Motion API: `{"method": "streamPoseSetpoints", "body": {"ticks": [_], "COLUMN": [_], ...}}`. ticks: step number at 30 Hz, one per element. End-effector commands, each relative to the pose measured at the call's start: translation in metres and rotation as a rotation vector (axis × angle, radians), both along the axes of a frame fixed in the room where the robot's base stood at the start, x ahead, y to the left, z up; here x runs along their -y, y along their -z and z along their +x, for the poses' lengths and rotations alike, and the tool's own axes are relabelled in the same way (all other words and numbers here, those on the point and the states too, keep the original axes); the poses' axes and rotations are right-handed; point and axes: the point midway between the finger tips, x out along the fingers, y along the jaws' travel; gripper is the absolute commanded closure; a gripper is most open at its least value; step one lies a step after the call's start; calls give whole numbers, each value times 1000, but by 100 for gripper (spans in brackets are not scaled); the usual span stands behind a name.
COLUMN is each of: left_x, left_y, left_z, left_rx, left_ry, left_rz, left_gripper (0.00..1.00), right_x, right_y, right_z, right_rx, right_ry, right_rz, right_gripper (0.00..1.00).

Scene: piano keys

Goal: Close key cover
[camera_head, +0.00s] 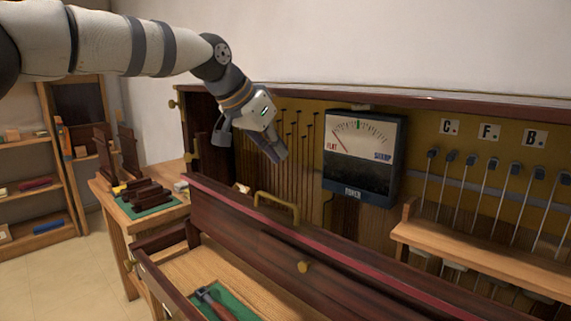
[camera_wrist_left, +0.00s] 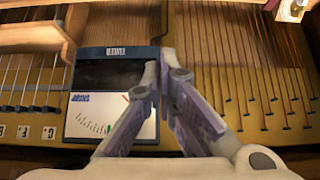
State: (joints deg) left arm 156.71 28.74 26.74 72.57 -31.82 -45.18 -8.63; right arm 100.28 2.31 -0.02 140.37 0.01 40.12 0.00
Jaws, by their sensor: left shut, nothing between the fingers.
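The long dark wooden board with a red strip along its top edge (camera_head: 345,262), which looks like the key cover, runs across the front of the piano. I cannot tell whether this handle belongs to the cover. My left gripper (camera_head: 274,152) is above and behind the board, in front of the strings, apart from the handle. In the left wrist view its fingers (camera_wrist_left: 164,72) come together with nothing between them. My right gripper is not in view.
A tuning meter (camera_head: 362,150) stands right of my gripper; it also shows in the left wrist view (camera_wrist_left: 108,110). A wooden ledge (camera_head: 480,255) and hammers are at right. An open drawer (camera_head: 172,285) holds a hammer (camera_head: 215,302). A side table (camera_head: 118,205) stands at left.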

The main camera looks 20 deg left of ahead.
Motion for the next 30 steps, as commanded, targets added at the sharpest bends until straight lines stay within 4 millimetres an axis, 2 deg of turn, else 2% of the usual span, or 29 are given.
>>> {"method": "streamPoseSetpoints", "body": {"ticks": [1, 3, 11, 14, 18, 24, 30], "left_x": [2, 6, 19, 13, 8, 6, 6], "left_y": [16, 29, 74, 63, 68, 78, 80], "left_z": [8, 17, 51, 34, 19, 15, 15], "left_rx": [-13, -13, -14, 6, 9, 0, -3], "left_ry": [0, 0, 1, 1, 0, 0, 0], "left_rz": [1, 1, 0, 0, 0, 0, 0], "left_gripper": [100, 100, 100, 100, 100, 100, 100], "right_x": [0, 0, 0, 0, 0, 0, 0], "right_y": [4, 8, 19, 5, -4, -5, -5], "right_z": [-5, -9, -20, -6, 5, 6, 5], "right_rx": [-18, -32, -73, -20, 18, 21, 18], "right_ry": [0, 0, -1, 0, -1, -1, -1], "right_rz": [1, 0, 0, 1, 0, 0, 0], "right_gripper": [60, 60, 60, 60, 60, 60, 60]}}
